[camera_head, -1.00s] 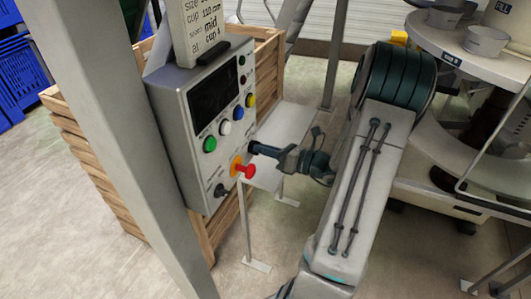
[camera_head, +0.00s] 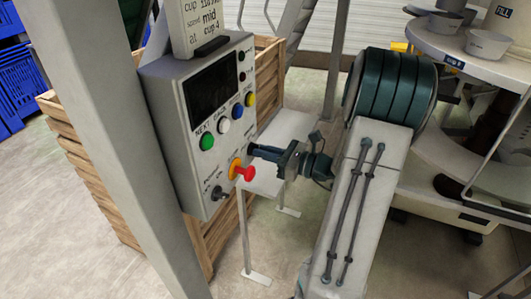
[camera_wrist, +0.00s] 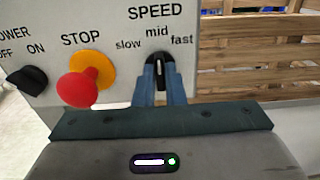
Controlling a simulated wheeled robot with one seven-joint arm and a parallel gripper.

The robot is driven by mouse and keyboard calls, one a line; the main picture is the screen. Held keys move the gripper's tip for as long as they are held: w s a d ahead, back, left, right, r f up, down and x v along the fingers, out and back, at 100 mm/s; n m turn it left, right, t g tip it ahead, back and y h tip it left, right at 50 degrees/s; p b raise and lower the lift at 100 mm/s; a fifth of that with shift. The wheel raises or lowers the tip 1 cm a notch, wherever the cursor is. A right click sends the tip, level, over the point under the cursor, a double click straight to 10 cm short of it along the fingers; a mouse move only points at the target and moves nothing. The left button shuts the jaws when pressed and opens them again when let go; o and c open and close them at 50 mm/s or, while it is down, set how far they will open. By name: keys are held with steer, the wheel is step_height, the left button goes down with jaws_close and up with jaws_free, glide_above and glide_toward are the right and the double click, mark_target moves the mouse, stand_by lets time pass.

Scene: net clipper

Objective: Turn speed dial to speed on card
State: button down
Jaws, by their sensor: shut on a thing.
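In the wrist view, the black speed dial (camera_wrist: 158,70) sits below the labels slow, mid and fast. Its white mark points about straight up, toward "mid". My gripper (camera_wrist: 160,88) is shut on the dial, with a blue finger at each side of it. In the head view my gripper (camera_head: 257,151) reaches the right edge of the box front, and the dial is hidden behind the fingers.
A red stop button (camera_wrist: 76,90) on a yellow base protrudes just left of my gripper. The black power switch (camera_wrist: 28,79) is farther left. Green (camera_head: 207,142), white, blue and yellow buttons are above. A grey post (camera_head: 120,120) stands left of the box, wooden crates (camera_head: 90,175) behind.

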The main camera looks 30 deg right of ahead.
steer(key=c, duration=1.5)
jaws_free()
steer(key=shift+s+d, duration=0.1)
steer(key=b+v, duration=0.2)
steer(key=v, duration=1.1)
steer(key=shift+s+d, duration=0.2)
